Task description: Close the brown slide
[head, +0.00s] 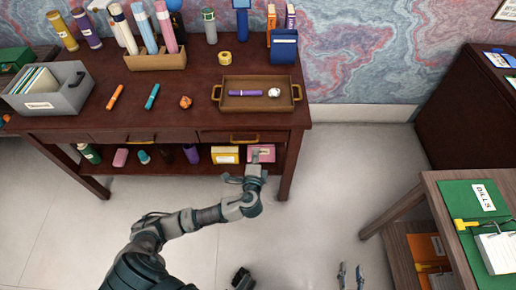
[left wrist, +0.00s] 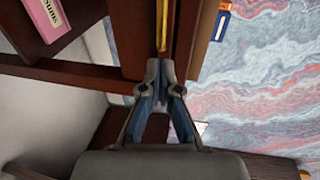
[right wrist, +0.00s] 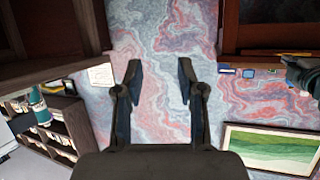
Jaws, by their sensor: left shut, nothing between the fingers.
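A dark brown desk (head: 70,118) has two brown drawers side by side under its top. The right drawer (head: 285,137) has a brass handle (head: 230,138), and the left drawer (head: 100,137) has one too. I cannot tell how far either drawer stands out. My left gripper (head: 247,178) is shut and empty, just in front of and below the right drawer. In the left wrist view its fingertips (left wrist: 166,66) are close to a brass handle (left wrist: 162,25); contact is unclear. My right gripper (head: 351,272) is open and empty, low over the floor; it also shows open in the right wrist view (right wrist: 159,70).
A wooden tray (head: 258,106) with a purple marker stands on the desk above the right drawer. Boxes, including a pink one (head: 261,153), lie on the lower shelf. A side table with a green folder (head: 462,205) stands at right. The floor between is clear.

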